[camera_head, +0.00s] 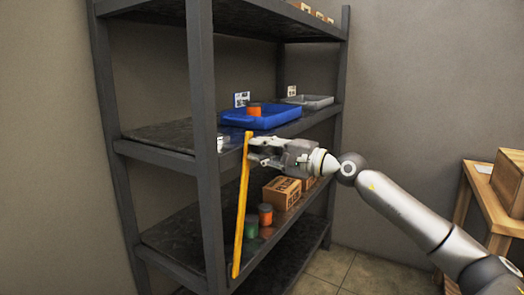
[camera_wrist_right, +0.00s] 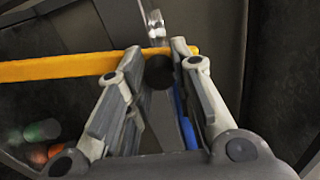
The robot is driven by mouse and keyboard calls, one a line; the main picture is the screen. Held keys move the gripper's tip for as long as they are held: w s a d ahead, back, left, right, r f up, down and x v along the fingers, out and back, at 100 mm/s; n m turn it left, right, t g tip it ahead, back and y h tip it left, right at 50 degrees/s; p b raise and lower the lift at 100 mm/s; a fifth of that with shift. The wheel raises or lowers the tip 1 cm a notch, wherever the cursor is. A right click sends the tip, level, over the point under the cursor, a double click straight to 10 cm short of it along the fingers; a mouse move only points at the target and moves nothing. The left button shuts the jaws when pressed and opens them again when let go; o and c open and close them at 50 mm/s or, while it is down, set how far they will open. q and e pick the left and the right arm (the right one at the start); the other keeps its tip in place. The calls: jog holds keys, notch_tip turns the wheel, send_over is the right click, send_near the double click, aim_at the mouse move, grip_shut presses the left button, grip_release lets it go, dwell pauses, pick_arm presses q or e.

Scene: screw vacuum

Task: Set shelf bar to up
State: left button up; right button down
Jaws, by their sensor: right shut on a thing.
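The yellow shelf bar (camera_head: 241,210) hangs steeply down along the front of the dark shelf rack (camera_head: 205,130), its lower end tilted slightly left. My right gripper (camera_head: 252,148) is at the bar's upper end, at the height of the middle shelf, and is shut on it. In the right wrist view the bar (camera_wrist_right: 60,68) runs from the left edge across the fingertips of my right gripper (camera_wrist_right: 157,56), with its end just past the right finger. A small metal bracket (camera_wrist_right: 155,25) shows beyond the bar. My left gripper is not in view.
A blue tray (camera_head: 285,118) with an orange can (camera_head: 254,109) and a grey tray (camera_head: 318,102) stand on the middle shelf. A wooden table (camera_head: 480,180) with a box is at the right.

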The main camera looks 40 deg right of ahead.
jog(key=c, duration=1.2)
grip_release()
jog(key=shift+s+d, duration=0.1)
jog(key=shift+s, duration=0.05)
jog(key=shift+s+d+f, duration=0.2)
jog(key=shift+s+d, duration=0.05)
jog(key=shift+s, duration=0.15)
jog(key=shift+v, duration=1.15)
jog(key=v, duration=0.8)
jog(key=shift+s, duration=0.25)
jog(key=shift+r, duration=0.1)
